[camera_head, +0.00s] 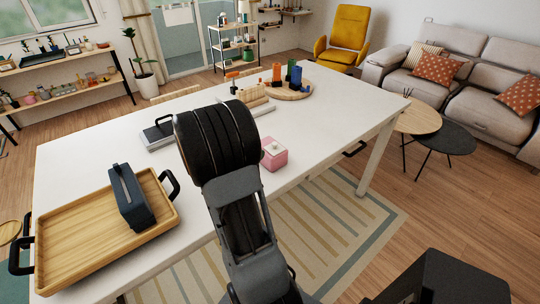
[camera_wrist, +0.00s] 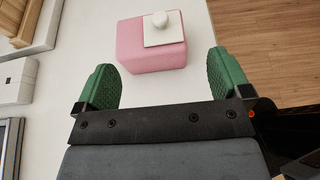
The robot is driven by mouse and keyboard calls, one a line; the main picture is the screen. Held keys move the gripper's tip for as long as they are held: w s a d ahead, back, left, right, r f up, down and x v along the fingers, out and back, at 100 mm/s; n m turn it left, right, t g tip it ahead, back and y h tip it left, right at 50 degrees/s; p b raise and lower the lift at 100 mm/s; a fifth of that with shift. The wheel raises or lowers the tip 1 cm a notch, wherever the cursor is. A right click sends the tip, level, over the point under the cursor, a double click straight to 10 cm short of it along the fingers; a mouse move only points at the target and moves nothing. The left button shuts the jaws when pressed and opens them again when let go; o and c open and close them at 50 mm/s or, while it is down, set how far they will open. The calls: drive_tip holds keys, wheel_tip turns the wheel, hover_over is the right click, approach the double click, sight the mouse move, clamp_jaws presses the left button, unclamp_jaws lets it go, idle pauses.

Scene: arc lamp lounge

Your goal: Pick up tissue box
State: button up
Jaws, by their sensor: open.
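A pink box (camera_wrist: 150,48) with a white square top and a round white knob or tuft lies ahead of my gripper (camera_wrist: 161,62) in the wrist view; I take it for the tissue box. My gripper is open, with green pads either side of the box's near edge, and nothing is held. I cannot tell the height of the pads above the table. In the head view the pink box (camera_head: 273,157) stands upright on the white table (camera_head: 330,95) near its front edge, just right of my arm, which hides the gripper.
A wooden tray (camera_head: 75,262) with a dark upright box (camera_head: 127,197) sits at the table's left. A grey device (camera_head: 157,135) lies behind my arm. A round board (camera_head: 290,94) with coloured items stands farther back. The table right of the pink box is clear.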

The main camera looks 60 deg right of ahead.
sight(274, 143)
drive_tip(key=p+x, duration=0.1)
drive_tip(key=x, duration=0.9)
drive_tip(key=shift+d+r+p, duration=0.2)
drive_tip(key=shift+p, duration=0.2)
drive_tip(key=shift+s+d+f, duration=0.2)
drive_tip(key=shift+d+f, duration=0.15)
drive_tip(key=shift+d, duration=0.3)
drive_tip(key=shift+c, duration=0.4)
drive_tip(key=shift+r, duration=0.1)
drive_tip(key=c, duration=1.5)
drive_tip(key=shift+o, duration=0.2)
